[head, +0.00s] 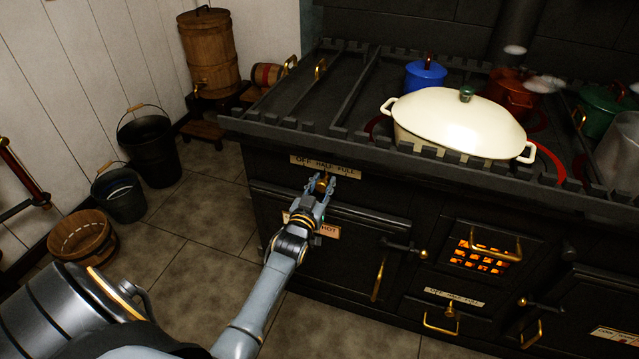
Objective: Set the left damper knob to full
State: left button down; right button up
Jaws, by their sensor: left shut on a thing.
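The left damper knob (321,183) is a small brass knob on the front of the black stove, just under a plate (325,166) lettered OFF HALF FULL. My left gripper (322,190) is at the knob with its fingers shut around it. The fingers hide most of the knob, so I cannot tell which setting it points to. My right gripper is not in view.
The black stove (262,125) has a raised rail along its top. A large cream pot (460,120), a blue pot (425,76) and other pots stand on it. Buckets (148,150) and a wooden tub (82,235) stand at left. The tiled floor (205,215) between is clear.

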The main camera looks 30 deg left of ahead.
pick_arm(q)
jog(key=d, duration=0.2)
jog(key=w+d, duration=0.1)
jog(key=d, duration=0.2)
jog(key=shift+w+d, duration=0.2)
jog(key=shift+d, duration=0.15)
jog(key=shift+f, duration=0.1)
jog(key=c, duration=1.2)
grip_release()
jog(key=shift+o, duration=1.2)
jog(key=shift+d, duration=0.15)
jog(key=shift+s, duration=0.2)
send_near(347, 181)
jog(key=v, duration=0.5)
jog(key=shift+s+d, duration=0.2)
jog(key=shift+s, duration=0.2)
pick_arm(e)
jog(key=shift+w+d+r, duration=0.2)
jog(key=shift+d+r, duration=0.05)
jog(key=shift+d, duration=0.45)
